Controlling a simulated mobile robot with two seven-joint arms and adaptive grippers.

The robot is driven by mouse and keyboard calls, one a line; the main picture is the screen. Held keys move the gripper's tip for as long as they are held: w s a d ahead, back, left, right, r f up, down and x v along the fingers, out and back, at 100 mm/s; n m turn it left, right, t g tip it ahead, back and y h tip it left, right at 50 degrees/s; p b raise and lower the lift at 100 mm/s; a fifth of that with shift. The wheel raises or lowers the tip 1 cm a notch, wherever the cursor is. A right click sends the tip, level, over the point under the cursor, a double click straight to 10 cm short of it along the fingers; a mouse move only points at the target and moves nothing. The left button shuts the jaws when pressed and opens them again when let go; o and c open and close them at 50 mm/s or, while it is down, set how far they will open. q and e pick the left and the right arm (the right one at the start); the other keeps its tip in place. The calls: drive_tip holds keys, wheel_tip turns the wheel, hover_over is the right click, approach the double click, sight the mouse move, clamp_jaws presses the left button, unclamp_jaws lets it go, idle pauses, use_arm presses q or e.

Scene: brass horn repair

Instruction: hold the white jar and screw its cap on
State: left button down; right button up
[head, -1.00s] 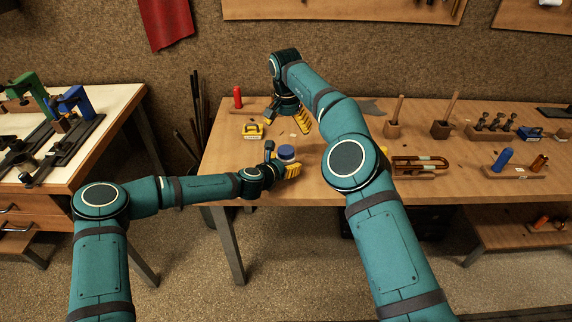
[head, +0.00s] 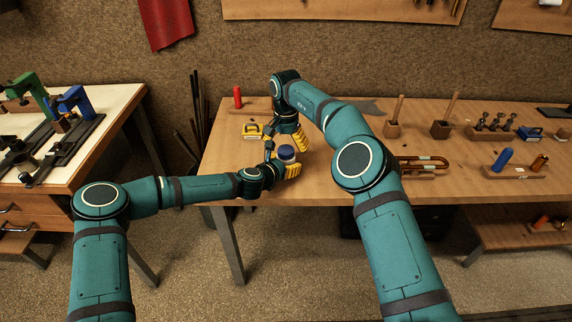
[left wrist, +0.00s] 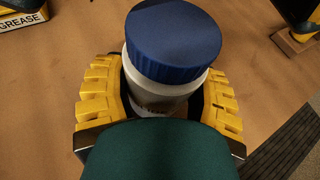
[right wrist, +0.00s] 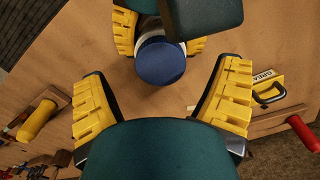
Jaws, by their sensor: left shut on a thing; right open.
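The white jar (left wrist: 155,98) stands upright on the bench, with the blue cap (left wrist: 173,42) on its top. In the head view the blue cap (head: 286,152) shows between my two grippers. My left gripper (head: 284,167) is shut on the jar, its yellow fingers (left wrist: 160,95) on either side of the body. My right gripper (head: 289,144) is open above the jar, fingers pointing down. In the right wrist view the cap (right wrist: 160,62) lies just ahead of the open fingers (right wrist: 162,85), not between them. How tightly the cap sits is not clear.
Wooden holders and a blue bottle (head: 502,158) stand further right.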

drive_tip(key=shift+f, duration=1.3)
drive_tip(key=c, duration=1.4)
drive_tip(key=m, duration=0.4)
drive_tip(key=shift+m, duration=0.4)
drive_tip(key=m, duration=0.5)
drive_tip(key=o, duration=1.2)
drive_tip(key=shift+o, duration=0.2)
